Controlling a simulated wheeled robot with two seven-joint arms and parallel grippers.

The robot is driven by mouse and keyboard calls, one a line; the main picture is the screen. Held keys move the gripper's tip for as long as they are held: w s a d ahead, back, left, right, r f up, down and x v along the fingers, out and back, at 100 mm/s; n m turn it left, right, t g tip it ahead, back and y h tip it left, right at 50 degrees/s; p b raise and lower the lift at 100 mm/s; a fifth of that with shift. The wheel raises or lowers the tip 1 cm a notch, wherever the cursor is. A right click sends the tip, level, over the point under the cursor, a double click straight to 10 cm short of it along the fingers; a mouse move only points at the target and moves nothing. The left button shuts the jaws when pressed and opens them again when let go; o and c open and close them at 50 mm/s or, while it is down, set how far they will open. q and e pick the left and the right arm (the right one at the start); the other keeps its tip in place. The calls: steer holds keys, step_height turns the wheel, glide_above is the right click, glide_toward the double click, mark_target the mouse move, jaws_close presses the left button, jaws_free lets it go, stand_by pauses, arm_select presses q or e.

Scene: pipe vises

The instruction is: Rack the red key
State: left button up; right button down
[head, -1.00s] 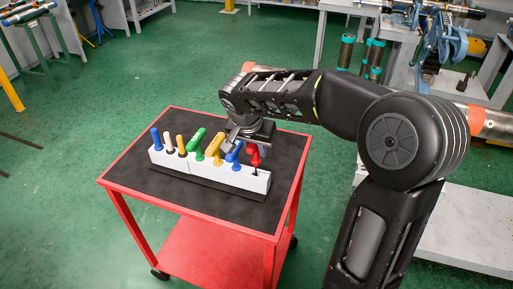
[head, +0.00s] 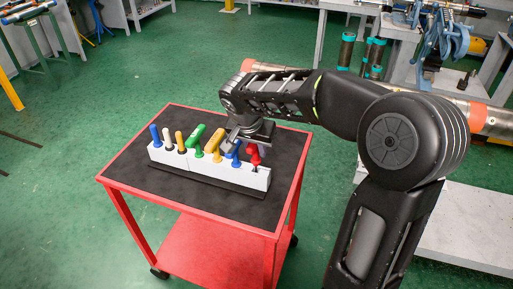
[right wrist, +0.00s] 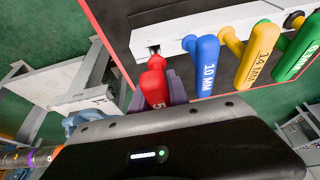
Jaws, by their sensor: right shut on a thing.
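The red key (head: 254,157) is at the right end of the white rack (head: 258,180), which stands on the cart's dark top. In the right wrist view the red key (right wrist: 154,88) has its handle between the grey fingers of my right gripper (right wrist: 172,90), which is shut on it. Its narrow end points at the dark square hole at the end of the rack (right wrist: 180,32). I cannot tell how far the shank is in the hole. My left gripper is not in view.
The blue 10 mm key (right wrist: 202,62) stands right beside the red one, then the yellow 14 mm key (right wrist: 258,55) and a green key (right wrist: 298,50). More keys fill the rack's left part. The red cart (head: 128,215) has free room in front of the rack.

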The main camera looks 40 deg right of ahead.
mark_target(252, 145)
steer(key=shift+f+b, duration=1.7)
steer(key=shift+f, duration=0.1)
stand_by(0.7)
stand_by(1.3)
steer(key=c, duration=1.2)
jaws_free()
steer(key=v, duration=0.7)
steer(key=shift+s+a+r+b, duration=0.1)
steer(key=shift+r+b, duration=0.2)
steer(key=shift+r, duration=0.1)
